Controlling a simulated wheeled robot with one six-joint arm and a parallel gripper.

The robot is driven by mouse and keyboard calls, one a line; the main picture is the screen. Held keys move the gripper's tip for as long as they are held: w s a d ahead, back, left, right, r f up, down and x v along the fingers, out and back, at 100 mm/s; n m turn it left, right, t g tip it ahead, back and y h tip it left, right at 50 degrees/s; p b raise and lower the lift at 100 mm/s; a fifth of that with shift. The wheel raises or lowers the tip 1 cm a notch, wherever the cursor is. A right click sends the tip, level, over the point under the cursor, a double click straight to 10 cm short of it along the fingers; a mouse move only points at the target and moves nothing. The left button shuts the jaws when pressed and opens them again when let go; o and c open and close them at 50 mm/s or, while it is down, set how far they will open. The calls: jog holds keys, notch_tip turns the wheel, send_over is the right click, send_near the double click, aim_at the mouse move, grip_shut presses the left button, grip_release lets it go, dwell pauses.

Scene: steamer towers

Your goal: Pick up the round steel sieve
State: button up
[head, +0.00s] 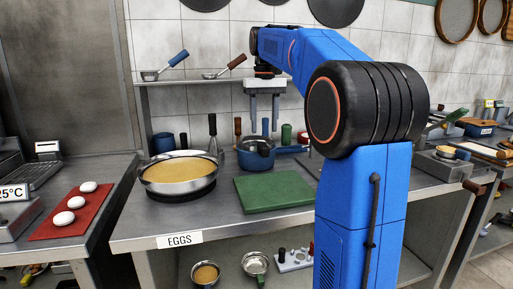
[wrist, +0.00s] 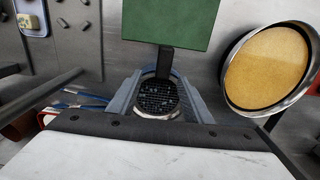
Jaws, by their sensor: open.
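A round dark mesh with a pale steel rim, which looks like the sieve (wrist: 158,98), shows between my fingers in the wrist view. Its black handle (wrist: 165,62) points up the picture toward the green board. It seems to lie on the blue pot (head: 257,155); the head view does not show it clearly. My gripper (head: 264,126) points down above that pot, jaws apart, with a finger on each side of the mesh in the wrist view (wrist: 160,78). I cannot tell the height left between fingertips and sieve.
A wide steel-rimmed pan (head: 180,190) with a yellow surface stands left of the pot. The green board (head: 272,194) lies in front. A wall shelf (head: 200,82) with two handled utensils is behind. A steel-bowled utensil with a green handle (head: 255,263) is on the lower shelf.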

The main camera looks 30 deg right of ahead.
aim_at(262, 143)
notch_tip(262, 143, down, 2)
jog(key=shift+f, duration=0.25)
jog(key=shift+a+f, duration=0.2)
jog(key=shift+f, duration=1.15)
jog(key=shift+a+f, duration=0.2)
jog(key=shift+f, duration=1.15)
grip_shut()
